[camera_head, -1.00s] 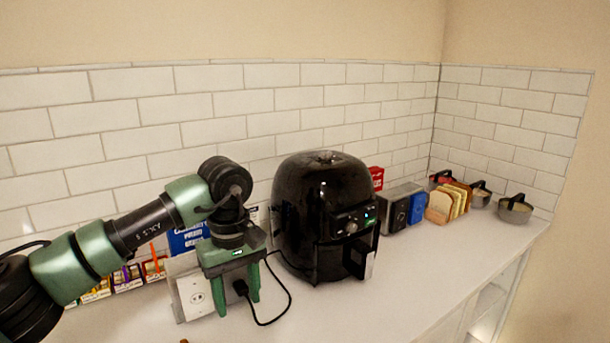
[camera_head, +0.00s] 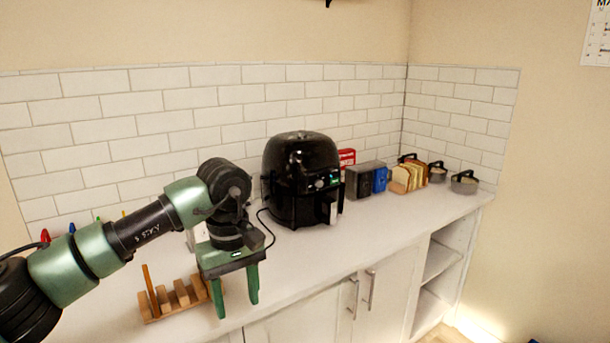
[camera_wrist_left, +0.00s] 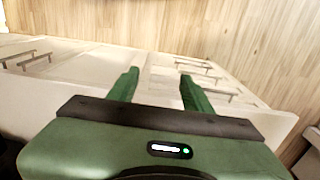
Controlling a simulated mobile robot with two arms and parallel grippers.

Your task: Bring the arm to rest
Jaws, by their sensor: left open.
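My left gripper (camera_head: 236,296) points down with its two green fingers apart and nothing between them. In the head view it hangs at the front edge of the white counter (camera_head: 335,245), just right of a wooden rack (camera_head: 176,300). In the left wrist view the open fingers (camera_wrist_left: 160,88) show with cabinet fronts and the wooden floor (camera_wrist_left: 200,25) beyond them. My left arm comes in from the left. My right gripper is not in view.
A black air fryer (camera_head: 302,178) stands on the counter behind and right of the gripper, its cord running left. Further right are a bread holder (camera_head: 408,178) and lidded pots (camera_head: 464,182). Cabinet doors with handles (camera_head: 371,288) and open shelves (camera_head: 440,262) lie below. The counter's front middle is clear.

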